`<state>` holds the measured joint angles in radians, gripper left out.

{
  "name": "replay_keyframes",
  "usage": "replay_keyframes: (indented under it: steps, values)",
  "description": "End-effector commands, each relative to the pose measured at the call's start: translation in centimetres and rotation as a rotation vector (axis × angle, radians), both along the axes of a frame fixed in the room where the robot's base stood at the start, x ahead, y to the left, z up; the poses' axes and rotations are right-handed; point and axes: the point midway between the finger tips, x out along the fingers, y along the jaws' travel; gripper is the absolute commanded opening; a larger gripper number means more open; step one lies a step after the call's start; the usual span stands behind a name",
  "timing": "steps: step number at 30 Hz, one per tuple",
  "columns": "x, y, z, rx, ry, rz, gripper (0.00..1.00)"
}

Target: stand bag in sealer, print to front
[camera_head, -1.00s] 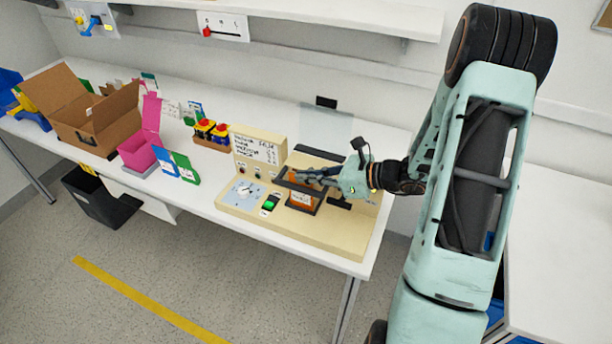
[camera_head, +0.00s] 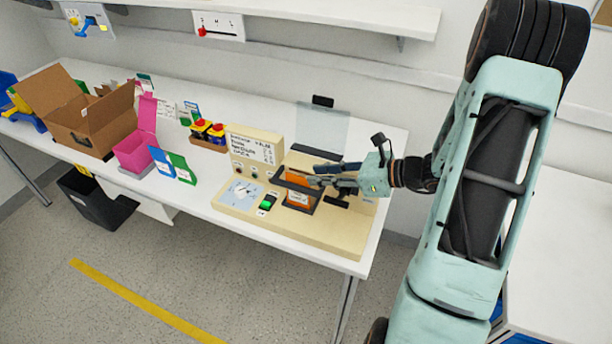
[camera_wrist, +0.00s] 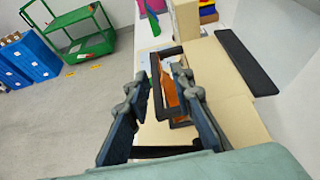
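The orange bag (camera_head: 299,199) stands in the dark frame of the beige sealer (camera_head: 235,206). A white printed label shows on its face toward the bench's front edge. A dark bar of the frame crosses in front of the bag, and orange shows above and below it. In the wrist view the bag (camera_wrist: 167,90) stands inside the black frame (camera_wrist: 181,122), just beyond my fingertips. My gripper (camera_head: 318,177) is at the right side of the frame, close to the bag. In the wrist view my gripper's fingers (camera_wrist: 160,80) are spread apart with nothing held between them.
A clear panel (camera_head: 322,127) stands behind.

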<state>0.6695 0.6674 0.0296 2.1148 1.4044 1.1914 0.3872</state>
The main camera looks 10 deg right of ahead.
Motion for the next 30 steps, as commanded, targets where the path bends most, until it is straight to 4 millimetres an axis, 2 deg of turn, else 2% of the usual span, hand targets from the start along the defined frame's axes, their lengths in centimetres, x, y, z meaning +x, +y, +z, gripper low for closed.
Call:
replay_keyframes:
  steps: [3, 11, 30]
  values:
    - [-1.4, -2.1, 1.0, -0.001, -0.002, -0.003, 0.22]
    - [-3.4, -4.6, 2.3, 0.001, -0.001, -0.001, 0.22]
    - [-3.7, -4.7, 2.6, -0.006, 0.002, 0.01, 0.22]
